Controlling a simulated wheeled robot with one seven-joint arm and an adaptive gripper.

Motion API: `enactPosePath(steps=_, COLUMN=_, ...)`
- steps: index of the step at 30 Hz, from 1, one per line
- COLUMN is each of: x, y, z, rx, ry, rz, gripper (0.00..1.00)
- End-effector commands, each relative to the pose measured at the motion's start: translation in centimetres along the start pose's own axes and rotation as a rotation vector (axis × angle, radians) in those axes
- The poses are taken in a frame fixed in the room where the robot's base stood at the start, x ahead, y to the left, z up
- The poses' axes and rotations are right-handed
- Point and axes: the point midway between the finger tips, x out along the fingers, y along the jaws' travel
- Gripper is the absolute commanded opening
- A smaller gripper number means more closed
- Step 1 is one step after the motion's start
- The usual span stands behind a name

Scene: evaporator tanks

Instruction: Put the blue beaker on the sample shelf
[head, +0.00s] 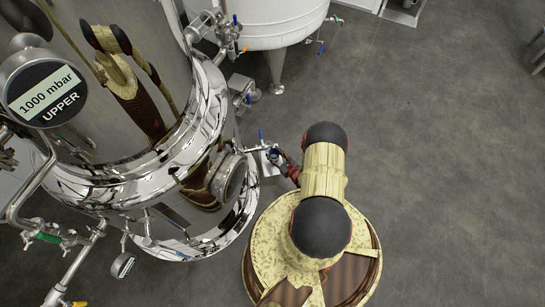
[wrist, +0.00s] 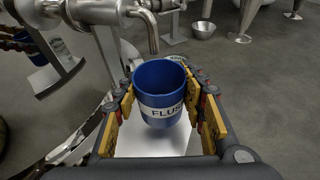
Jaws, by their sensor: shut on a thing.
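The blue beaker (wrist: 160,75) is upright in the wrist view, with a white label reading "FLUS" and the rest cut off by a finger. My gripper (wrist: 163,108) is shut on it, with yellow-padded fingers on both sides. A white flat plate (wrist: 150,143) lies below the beaker; I cannot tell whether they touch or whether this is the sample shelf. A steel spout (wrist: 152,42) comes down just behind the beaker's rim. In the head view the beaker (head: 274,155) is small beside the tank, with my gripper (head: 286,166) at its right.
A polished steel tank (head: 205,110) with a gauge reading "1000 mbar UPPER" (head: 45,92) fills the left. A white tank on legs (head: 270,25) stands behind. The grey floor (head: 430,130) to the right is clear.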

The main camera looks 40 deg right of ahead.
Motion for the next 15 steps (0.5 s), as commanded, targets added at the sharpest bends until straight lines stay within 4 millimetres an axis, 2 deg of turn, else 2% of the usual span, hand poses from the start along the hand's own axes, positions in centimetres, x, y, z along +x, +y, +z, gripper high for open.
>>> enactPosePath(steps=3, x=1.2, y=0.0, z=0.3, rx=0.0, ry=0.001, rz=0.001, gripper=0.15)
enactPosePath(steps=7, x=1.6, y=0.0, z=0.1, rx=0.002, ry=0.001, rz=-0.001, gripper=0.15)
enactPosePath(steps=15, x=2.7, y=0.0, z=-2.9, rx=0.001, ry=0.0, rz=-0.001, gripper=0.15)
